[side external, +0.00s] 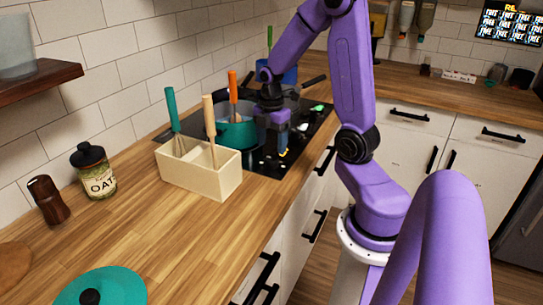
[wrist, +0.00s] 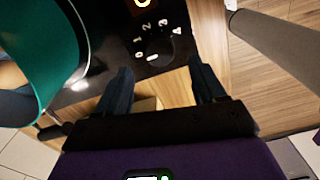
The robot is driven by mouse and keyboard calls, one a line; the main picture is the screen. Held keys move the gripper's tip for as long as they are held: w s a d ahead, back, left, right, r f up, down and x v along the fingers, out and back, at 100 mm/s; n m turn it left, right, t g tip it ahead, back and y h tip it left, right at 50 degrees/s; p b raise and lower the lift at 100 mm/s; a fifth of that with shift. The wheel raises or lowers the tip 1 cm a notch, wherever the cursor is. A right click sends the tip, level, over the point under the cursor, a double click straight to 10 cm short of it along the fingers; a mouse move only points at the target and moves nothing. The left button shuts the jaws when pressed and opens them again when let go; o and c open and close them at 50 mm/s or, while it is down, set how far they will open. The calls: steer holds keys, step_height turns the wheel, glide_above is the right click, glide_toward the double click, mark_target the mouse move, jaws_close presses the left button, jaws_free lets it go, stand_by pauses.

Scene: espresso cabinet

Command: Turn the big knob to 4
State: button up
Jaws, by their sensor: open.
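My gripper (wrist: 163,85) shows in the wrist view with its two dark fingers spread apart and nothing held between them. The black cooktop (wrist: 110,15) lies beyond the fingertips, with white dial digits (wrist: 150,28) printed in an arc near its edge. A dark shape (wrist: 160,45) sits by these digits; I cannot make out clearly whether it is the big knob or where it points.
The teal pot (side external: 238,135) stands on the cooktop and fills the wrist view's upper left. A cream utensil box (side external: 205,182) stands in front of it, with upright handles. An oat jar (side external: 93,172), a brown shaker (side external: 48,200) and a teal lid (side external: 115,285) are further left.

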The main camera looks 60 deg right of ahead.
mark_target(272, 159)
steer(key=shift+f, duration=2.65)
steer(key=c, duration=1.1)
